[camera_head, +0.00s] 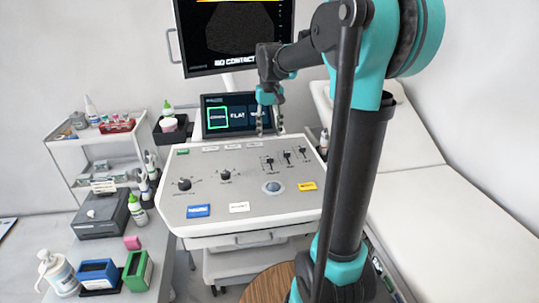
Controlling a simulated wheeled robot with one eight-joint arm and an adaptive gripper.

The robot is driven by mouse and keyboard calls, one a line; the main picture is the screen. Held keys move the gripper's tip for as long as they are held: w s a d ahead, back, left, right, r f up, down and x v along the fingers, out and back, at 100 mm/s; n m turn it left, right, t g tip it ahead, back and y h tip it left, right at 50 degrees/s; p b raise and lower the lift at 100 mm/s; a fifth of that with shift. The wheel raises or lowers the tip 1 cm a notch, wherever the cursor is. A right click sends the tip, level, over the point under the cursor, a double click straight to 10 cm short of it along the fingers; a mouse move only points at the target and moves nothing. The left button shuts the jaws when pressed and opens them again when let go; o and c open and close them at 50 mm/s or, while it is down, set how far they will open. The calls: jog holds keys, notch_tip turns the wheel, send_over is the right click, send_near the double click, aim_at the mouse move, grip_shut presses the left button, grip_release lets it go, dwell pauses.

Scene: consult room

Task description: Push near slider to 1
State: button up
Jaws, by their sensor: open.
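The console panel (250,183) is light grey and carries three black sliders in a row at its right rear: a left one (269,164), a middle one (287,157) and a right one (302,153). Small labels sit by them, too small to read, so I cannot tell which is the near slider. Their scale marks are also unreadable. My gripper (268,131) points down in front of the small touch screen (226,116), above the panel's rear edge, behind the sliders in the picture. It is open and appears empty, apart from the sliders.
Black knobs (184,184), a round blue-grey trackball (272,188) and blue, white and yellow buttons share the panel. A large monitor (237,35) stands behind. My arm crosses the right side. A white couch (440,210) is at right; a side table with bottles (120,265) is at left.

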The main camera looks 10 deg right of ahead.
aim_at(270, 160)
notch_tip(270, 160, down, 10)
jog(key=shift+f, duration=0.25)
dwell(0.3)
grip_shut()
